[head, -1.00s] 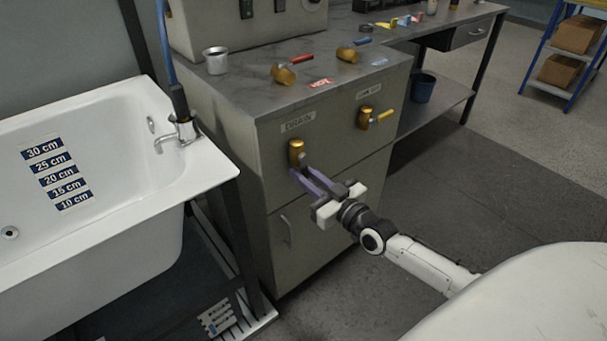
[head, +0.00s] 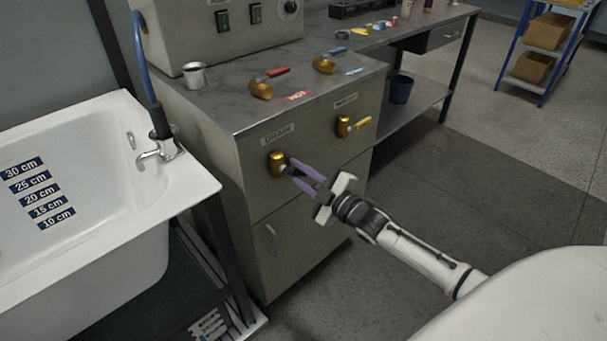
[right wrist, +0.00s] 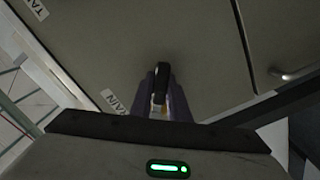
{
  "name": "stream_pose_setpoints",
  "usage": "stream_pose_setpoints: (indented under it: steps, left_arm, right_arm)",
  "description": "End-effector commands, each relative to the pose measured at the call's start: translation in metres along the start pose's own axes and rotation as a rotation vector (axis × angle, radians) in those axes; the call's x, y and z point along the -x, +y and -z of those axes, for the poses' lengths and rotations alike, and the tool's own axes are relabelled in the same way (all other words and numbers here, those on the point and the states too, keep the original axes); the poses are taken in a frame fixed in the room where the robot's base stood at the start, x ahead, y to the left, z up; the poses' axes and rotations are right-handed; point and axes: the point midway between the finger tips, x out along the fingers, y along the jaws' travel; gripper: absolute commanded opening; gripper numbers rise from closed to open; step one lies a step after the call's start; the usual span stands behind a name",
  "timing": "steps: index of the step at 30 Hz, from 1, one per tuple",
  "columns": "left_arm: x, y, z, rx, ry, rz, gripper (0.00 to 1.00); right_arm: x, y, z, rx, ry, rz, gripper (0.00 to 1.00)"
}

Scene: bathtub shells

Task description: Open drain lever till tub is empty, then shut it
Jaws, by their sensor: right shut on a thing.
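The drain valve (head: 276,163) is a brass body on the grey cabinet front, under the DRAIN label (head: 278,134). My right gripper (head: 290,170) has its purple fingers shut on the drain lever, just right of the brass body. The right wrist view shows the lever's black grip (right wrist: 161,82) between the fingers. In the head view the fingers mostly hide the lever. The white tub (head: 100,180) is at the left, with a depth scale (head: 40,195) marked 10 to 30 cm. I cannot make out a water surface in the part showing. My left gripper is out of view.
A second valve with a yellow lever (head: 352,125) is right of the drain valve. Red-handled (head: 268,83) and blue-handled (head: 330,62) valves and a metal cup (head: 194,75) stand on the countertop. Floor right of the cabinet is clear.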

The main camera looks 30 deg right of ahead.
Motion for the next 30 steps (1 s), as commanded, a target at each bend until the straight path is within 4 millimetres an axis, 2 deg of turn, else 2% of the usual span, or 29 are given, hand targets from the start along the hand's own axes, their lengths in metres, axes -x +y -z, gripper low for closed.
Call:
stream_pose_setpoints:
  steps: [15,21,30]
  left_arm:
    - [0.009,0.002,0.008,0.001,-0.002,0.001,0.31]
    - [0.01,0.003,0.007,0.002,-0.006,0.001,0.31]
    - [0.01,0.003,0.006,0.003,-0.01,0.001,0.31]
  right_arm:
    - [0.0,0.024,0.006,0.459,0.0,0.001,0.0]
    - [0.0,0.029,0.009,0.577,0.0,0.002,0.0]
    - [0.0,0.032,0.012,0.665,0.001,0.002,0.0]
